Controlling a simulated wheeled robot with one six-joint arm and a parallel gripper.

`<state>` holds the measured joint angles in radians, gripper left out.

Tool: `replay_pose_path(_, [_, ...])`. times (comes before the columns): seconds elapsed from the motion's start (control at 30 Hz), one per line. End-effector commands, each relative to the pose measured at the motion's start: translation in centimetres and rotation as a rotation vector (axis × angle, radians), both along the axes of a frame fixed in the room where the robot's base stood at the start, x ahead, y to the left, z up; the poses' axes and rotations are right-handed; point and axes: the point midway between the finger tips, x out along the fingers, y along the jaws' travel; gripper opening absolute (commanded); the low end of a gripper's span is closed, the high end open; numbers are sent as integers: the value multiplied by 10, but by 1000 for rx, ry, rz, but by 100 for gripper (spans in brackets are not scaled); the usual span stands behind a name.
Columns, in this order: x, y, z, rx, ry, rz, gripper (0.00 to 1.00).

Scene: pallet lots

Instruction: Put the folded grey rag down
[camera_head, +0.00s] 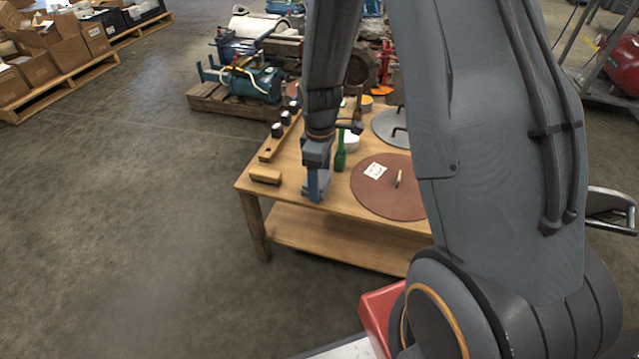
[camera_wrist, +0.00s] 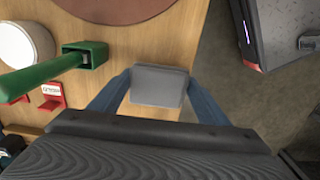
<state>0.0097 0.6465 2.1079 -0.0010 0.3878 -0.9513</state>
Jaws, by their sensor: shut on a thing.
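The folded grey rag (camera_wrist: 160,86) shows in the wrist view as a flat grey block between the two blue fingers of my gripper (camera_head: 317,190). The fingers are shut on its two sides. In the head view the gripper points down close to the front edge of the wooden table (camera_head: 300,222), and the rag is hard to make out there. The wrist view shows bare tabletop (camera_wrist: 150,50) around the rag. I cannot tell whether the rag touches the wood.
A round brown board (camera_head: 365,195) with a white card (camera_head: 375,171) lies right of the gripper. A green tool (camera_head: 340,160) stands close by, with a white tub (camera_head: 351,142) behind. A wooden block (camera_head: 265,175) sits at the left edge. Floor at left is clear.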

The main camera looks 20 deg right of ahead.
Motion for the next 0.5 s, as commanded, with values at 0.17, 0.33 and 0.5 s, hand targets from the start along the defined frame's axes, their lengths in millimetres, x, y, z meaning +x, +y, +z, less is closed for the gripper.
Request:
replay_pose_path(0.17, [0, 0, -12, 0, -1, 0, 45])
replay_pose_path(0.33, [0, 0, -11, -1, -1, 0, 45])
replay_pose_path(0.5, [0, 0, -13, -1, -1, 0, 80])
